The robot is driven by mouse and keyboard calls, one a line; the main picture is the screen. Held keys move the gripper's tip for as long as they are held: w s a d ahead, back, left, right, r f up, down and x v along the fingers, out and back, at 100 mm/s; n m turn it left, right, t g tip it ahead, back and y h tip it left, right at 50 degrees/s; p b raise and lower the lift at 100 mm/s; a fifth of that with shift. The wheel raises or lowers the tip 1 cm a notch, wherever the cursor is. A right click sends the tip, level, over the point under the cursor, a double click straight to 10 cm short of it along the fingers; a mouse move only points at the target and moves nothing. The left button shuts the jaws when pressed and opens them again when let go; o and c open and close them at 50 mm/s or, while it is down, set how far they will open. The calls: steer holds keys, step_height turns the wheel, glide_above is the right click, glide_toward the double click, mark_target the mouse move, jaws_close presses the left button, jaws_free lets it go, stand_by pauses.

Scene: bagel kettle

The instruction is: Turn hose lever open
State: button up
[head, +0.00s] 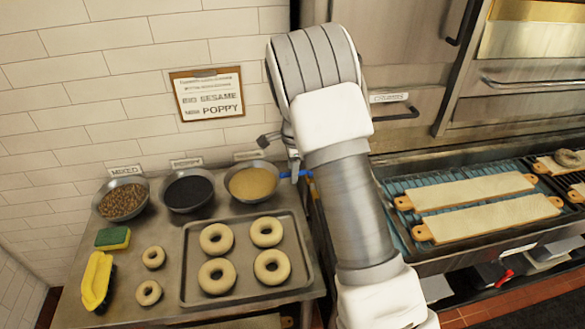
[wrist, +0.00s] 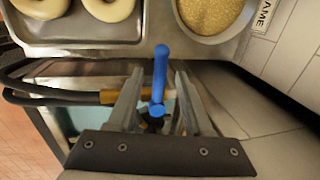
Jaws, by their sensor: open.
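The blue hose lever (wrist: 160,72) stands in the middle of the wrist view, its long handle pointing up in the picture. Its pivot end is near a brass fitting (wrist: 115,97) with dark hoses (wrist: 45,92) leading left. My gripper (wrist: 159,74) is open, with one finger on each side of the lever and visible gaps on both sides. In the head view a small part of the blue lever (head: 298,174) shows beside my arm at the table's right edge. My arm hides most of the gripper and hose there.
A steel table (head: 150,228) holds a tray (head: 190,297) of bagels, a sesame bowl (head: 252,181) and other bowls. In the wrist view the tray (wrist: 80,47) and sesame bowl (wrist: 214,14) lie close beyond the lever. A trough with bagel boards (head: 470,190) is at right.

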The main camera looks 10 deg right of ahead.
jaws_close()
stand_by(1.4)
